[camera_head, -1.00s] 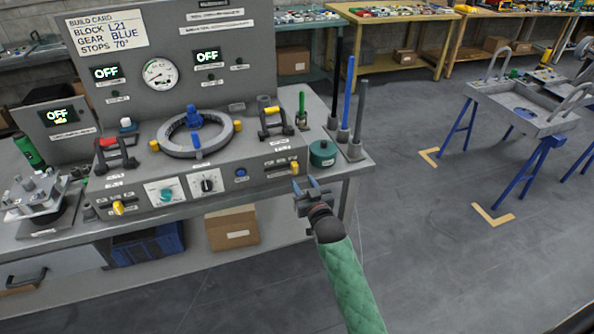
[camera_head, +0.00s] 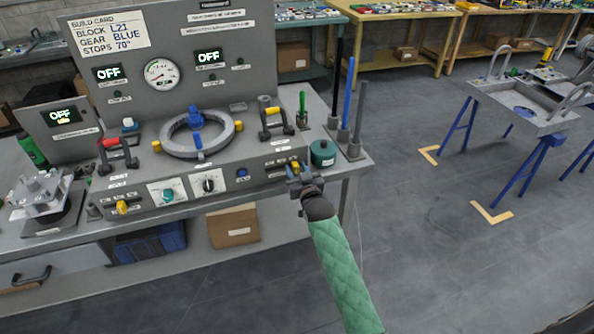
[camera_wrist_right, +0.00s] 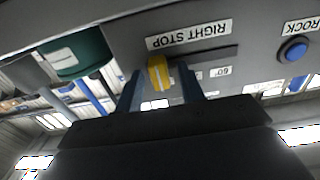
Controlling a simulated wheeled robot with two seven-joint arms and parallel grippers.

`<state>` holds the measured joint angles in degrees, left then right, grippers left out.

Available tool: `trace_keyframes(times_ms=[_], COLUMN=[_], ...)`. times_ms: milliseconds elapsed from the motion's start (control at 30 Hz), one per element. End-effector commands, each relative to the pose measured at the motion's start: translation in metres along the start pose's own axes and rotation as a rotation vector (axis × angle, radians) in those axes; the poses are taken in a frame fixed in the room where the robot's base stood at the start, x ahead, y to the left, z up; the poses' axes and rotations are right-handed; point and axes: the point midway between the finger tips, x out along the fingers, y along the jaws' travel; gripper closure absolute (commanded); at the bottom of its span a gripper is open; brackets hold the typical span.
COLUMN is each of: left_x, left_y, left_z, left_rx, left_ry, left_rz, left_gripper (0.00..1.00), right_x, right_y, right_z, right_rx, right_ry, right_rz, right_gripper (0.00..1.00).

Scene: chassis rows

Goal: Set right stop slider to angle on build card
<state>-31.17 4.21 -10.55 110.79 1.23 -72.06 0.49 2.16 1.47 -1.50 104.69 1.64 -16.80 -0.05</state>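The build card (camera_head: 108,33) on the panel reads block L21, gear blue, stops 70°. The right stop slider's yellow knob (camera_wrist_right: 158,73) stands in its slot under the "RIGHT STOP" label (camera_wrist_right: 188,34), which is upside down in the wrist view. A "60" mark (camera_wrist_right: 221,71) shows beside the slot. My right gripper (camera_wrist_right: 162,88) has one finger on each side of the knob, with small gaps visible, so it looks open. In the head view my right gripper (camera_head: 297,170) is at the console's front right and partly hides the knob. My left gripper is not in view.
A green round container (camera_head: 322,153) stands just right of the slider. Nearby are a yellow-topped handle (camera_head: 275,122), a blue button (camera_head: 242,173), dials and the ring fixture (camera_head: 196,150). Upright rods (camera_head: 348,105) stand at the bench's right end. The floor right of it is open.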

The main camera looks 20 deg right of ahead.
Motion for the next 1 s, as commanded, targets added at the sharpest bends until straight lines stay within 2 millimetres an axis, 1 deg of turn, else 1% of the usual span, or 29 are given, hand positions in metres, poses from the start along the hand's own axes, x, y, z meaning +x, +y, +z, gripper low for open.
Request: trace_keyframes(times_ms=[33, 67, 100, 167, 200, 433, 567, 700, 800, 900, 1000], left_x=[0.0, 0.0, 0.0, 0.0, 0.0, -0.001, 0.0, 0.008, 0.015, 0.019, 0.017], left_y=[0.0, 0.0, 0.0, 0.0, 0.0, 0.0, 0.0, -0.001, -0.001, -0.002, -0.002], left_z=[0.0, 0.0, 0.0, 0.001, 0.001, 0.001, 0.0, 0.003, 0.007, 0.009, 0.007], left_rx=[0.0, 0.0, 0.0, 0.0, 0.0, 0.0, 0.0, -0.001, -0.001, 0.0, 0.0], left_ry=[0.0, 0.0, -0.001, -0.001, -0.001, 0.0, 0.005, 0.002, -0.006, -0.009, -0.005], left_rz=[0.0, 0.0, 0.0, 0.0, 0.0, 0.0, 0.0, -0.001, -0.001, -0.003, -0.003], left_gripper=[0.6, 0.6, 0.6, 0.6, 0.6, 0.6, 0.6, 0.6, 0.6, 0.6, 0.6], right_x=[0.0, 0.0, 0.0, 0.0, 0.0, 0.0, 0.0, 0.0, 0.0, 0.0, 0.0], right_y=[0.0, 0.0, 0.0, 0.0, 0.0, -0.003, -0.014, -0.032, -0.039, -0.041, -0.04], right_z=[0.0, 0.0, 0.0, 0.0, 0.0, 0.0, 0.0, 0.0, 0.0, 0.0, 0.0], right_rx=[0.0, 0.0, 0.0, 0.0, 0.0, 0.001, 0.003, 0.003, 0.002, 0.0, 0.0], right_ry=[0.0, 0.0, 0.0, 0.0, 0.0, 0.0, 0.0, -0.001, 0.0, 0.0, 0.0], right_rz=[0.0, 0.0, 0.0, 0.0, 0.0, 0.0, -0.001, -0.001, -0.001, 0.0, -0.001], right_gripper=[0.72, 0.78, 0.86, 0.97, 1.0, 1.0, 1.0, 1.0, 1.0, 1.0, 1.0])
